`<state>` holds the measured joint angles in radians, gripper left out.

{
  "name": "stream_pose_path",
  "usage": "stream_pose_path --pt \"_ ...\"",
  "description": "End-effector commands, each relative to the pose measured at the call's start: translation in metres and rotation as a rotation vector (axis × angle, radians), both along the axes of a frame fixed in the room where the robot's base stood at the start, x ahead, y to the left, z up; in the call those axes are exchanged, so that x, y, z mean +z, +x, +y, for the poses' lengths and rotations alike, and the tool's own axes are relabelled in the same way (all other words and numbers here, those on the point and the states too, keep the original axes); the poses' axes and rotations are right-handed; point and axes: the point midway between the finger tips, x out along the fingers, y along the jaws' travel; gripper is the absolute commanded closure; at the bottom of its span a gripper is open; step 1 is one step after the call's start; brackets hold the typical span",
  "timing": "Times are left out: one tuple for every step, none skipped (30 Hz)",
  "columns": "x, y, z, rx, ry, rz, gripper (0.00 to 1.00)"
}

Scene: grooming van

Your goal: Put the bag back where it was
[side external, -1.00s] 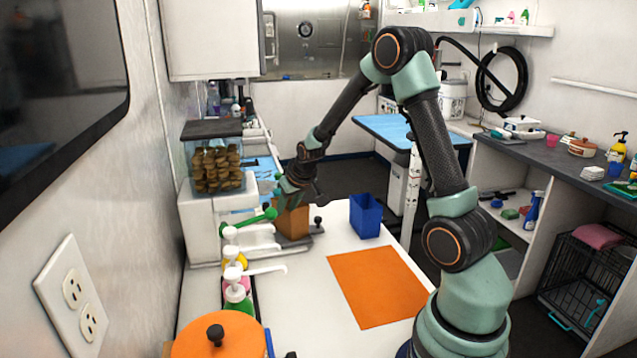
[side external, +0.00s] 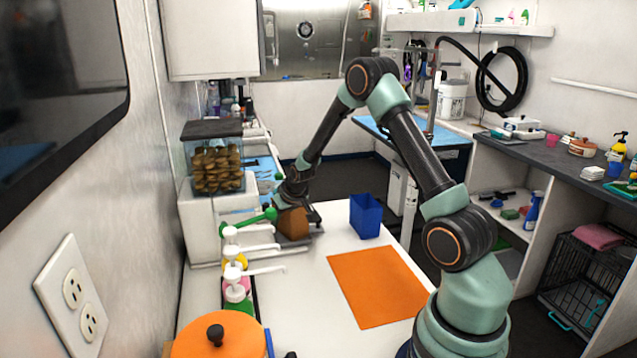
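A brown bag (side external: 292,224) is at the front of the white dispenser, at the back left of the white counter. It looks tilted, and its upper part is partly hidden by my gripper. My gripper (side external: 302,210) is right at the top of the bag, beside the green lever (side external: 258,218). The fingers are small and dark here, and I cannot tell whether they are closed on the bag or only touch it. An orange mat (side external: 378,287) lies flat and bare on the counter nearer the front.
A blue open container (side external: 365,217) stands behind the mat, right of the bag. The dispenser (side external: 204,232) carries a clear bin of brown pieces (side external: 217,168). Pump bottles (side external: 236,281) line the left edge. An orange lidded pot (side external: 220,338) stands in front.

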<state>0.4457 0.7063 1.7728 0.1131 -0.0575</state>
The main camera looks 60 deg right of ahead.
Motion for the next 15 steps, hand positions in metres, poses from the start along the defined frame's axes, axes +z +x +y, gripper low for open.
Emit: stream_pose_path --pt "0.0001 0.0000 0.0000 0.000 0.000 0.000 0.61" --pt "0.0002 -0.0001 0.0000 0.000 0.000 0.000 0.61" --pt "0.0002 -0.0001 0.0000 0.000 0.000 0.000 0.73" --pt "0.0002 -0.0001 0.0000 0.000 0.000 0.000 0.84" --pt "0.0003 -0.0001 0.0001 0.000 0.000 0.000 0.96" --pt "0.0003 -0.0001 0.0002 0.000 0.000 0.000 1.00" --pt "0.0002 -0.0002 0.0002 0.000 0.000 0.000 1.00" --pt "0.0002 -0.0002 0.0002 0.000 0.000 0.000 1.00" --pt "0.0002 -0.0002 0.0002 0.000 0.000 0.000 1.00" --pt "0.0002 -0.0002 0.0002 0.000 0.000 0.000 1.00" --pt "0.0003 -0.0002 0.0002 0.000 0.000 0.000 1.00" --pt "0.0003 -0.0002 0.0002 0.000 0.000 0.000 1.00" --pt "0.0003 -0.0002 0.0002 0.000 0.000 0.000 1.00" --pt "0.0003 -0.0002 0.0002 0.000 0.000 0.000 1.00" --pt "0.0003 -0.0002 0.0002 0.000 0.000 0.000 1.00"
